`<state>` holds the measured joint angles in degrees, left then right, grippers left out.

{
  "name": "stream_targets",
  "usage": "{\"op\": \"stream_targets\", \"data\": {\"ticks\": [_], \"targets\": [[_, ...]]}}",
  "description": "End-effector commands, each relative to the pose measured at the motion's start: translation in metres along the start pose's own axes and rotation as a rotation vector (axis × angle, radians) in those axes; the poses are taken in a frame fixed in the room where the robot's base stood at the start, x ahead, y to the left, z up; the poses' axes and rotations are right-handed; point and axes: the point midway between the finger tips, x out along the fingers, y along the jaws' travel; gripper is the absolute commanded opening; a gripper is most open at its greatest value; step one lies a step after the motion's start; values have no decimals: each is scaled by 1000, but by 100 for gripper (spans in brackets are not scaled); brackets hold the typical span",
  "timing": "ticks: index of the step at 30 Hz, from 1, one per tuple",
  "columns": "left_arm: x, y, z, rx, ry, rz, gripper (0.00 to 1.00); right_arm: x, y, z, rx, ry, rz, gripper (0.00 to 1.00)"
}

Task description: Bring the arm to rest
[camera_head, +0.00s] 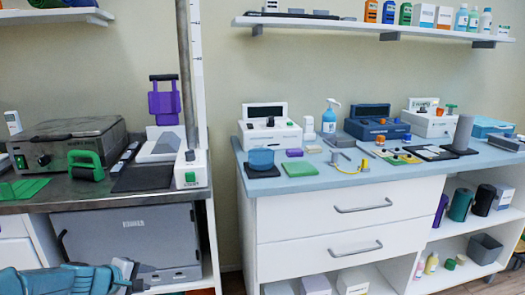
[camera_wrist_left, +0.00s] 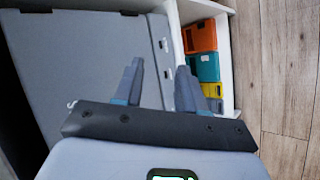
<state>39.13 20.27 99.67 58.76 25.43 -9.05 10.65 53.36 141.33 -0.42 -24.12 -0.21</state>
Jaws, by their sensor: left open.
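My left arm comes in at the bottom left of the head view, and my left gripper (camera_head: 132,280) is low in front of the grey cabinet under the dark counter. In the left wrist view, the left gripper (camera_wrist_left: 158,85) has its two dark fingers apart with nothing between them. Beyond the fingers are the grey cabinet door (camera_wrist_left: 75,50) and a white shelf edge. The gripper appears apart from them. My right gripper is not in view.
A grey cabinet (camera_head: 130,235) stands under the dark counter (camera_head: 60,204). Coloured boxes (camera_wrist_left: 203,65) fill a shelf beside it. A white drawer unit (camera_head: 340,215) with a blue top stands to the right. Wooden floor (camera_wrist_left: 280,80) is bare at the right of the wrist view.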

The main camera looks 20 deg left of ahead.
Motion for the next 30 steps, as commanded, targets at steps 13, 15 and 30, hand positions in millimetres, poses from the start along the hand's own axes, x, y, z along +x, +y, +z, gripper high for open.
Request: {"op": "stream_targets", "data": {"ticks": [13,15,30], "targets": [[-73,-133,306,855,-531,-540,40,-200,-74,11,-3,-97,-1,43],[-98,-143,335,958,-610,-526,40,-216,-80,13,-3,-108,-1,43],[-134,-160,375,1098,-738,-476,40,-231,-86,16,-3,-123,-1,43]]}}
